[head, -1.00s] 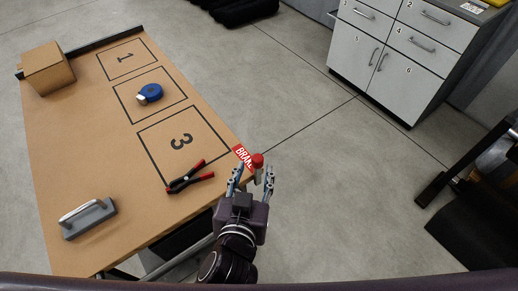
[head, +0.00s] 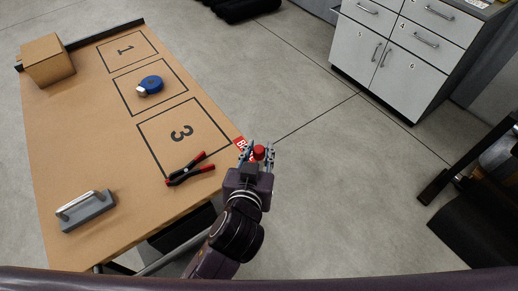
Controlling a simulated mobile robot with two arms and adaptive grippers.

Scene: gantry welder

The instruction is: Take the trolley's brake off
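The trolley (head: 90,135) has a brown top and stands at the left, seen from above. Its brake has a red knob (head: 258,152) at the right edge of the top, beside a red label (head: 241,143) that is partly covered by my gripper. My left gripper (head: 258,153) is open, with one finger on each side of the knob. I cannot tell whether the fingers touch it. The brake's post below the knob is hidden by the gripper. My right gripper is not in view.
A grey cabinet (head: 385,65) stands at upper right. The floor between is clear.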

